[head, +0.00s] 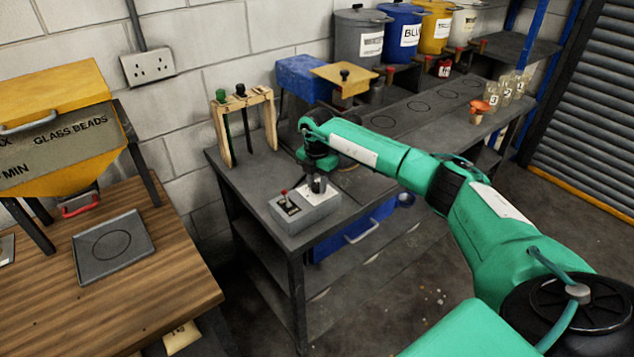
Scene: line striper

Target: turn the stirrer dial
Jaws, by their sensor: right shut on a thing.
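A grey control box (312,216) sits near the front left edge of the dark bench. A small red-tipped switch (285,196) stands on a dark plate on the left of its top. My right gripper (318,185) points down over the right part of the box top, its fingers shut on the stirrer dial there. The dial is mostly hidden by the fingers, so its setting cannot be read. My left gripper is not in view.
A wooden rack (249,95) with hanging tools stands behind the box. Several labelled buckets, including a blue bucket (403,32), line the back. A yellow glass-bead hopper (62,125) and a grey tray (112,244) are on the wooden table at left.

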